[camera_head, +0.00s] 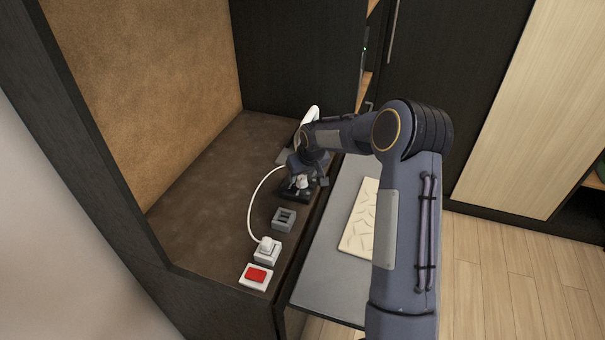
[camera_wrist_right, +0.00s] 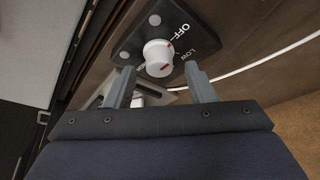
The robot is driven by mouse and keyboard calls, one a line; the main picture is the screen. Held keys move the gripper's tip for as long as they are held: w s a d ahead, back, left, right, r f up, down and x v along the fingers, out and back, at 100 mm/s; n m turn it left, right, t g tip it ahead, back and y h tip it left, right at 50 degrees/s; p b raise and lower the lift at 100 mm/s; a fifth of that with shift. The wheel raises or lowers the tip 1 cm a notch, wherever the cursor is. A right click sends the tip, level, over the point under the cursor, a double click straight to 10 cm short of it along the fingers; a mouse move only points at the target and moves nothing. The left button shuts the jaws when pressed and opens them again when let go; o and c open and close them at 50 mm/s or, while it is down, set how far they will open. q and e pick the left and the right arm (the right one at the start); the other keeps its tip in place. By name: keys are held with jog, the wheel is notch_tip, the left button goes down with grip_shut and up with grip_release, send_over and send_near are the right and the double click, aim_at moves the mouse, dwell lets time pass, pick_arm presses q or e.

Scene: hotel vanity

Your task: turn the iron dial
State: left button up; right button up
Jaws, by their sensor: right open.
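The dial is a white round knob (camera_wrist_right: 158,57) with red marks, on a black plate (camera_wrist_right: 126,52) lettered OFF and LOW; other lettering is partly hidden. In the head view the black plate (camera_head: 294,194) lies on the brown counter, with the white knob (camera_head: 302,182) partly under my right gripper (camera_head: 308,181). In the wrist view my right gripper (camera_wrist_right: 159,70) is open, with its two fingertips apart on either side of the knob's near edge. Nothing is held, and I cannot tell whether a finger touches the knob. My left gripper is out of view.
A grey socket block (camera_head: 284,219), a white plug (camera_head: 266,244) with a white cord (camera_head: 251,202), and a red switch (camera_head: 257,274) line the counter's front. A grey board (camera_head: 325,262) with a patterned cream cloth (camera_head: 358,225) lies to the right, under my arm. The counter's back-left is clear.

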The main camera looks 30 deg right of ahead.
jog(key=shift+w+f, duration=0.2)
jog(key=shift+f, duration=0.35)
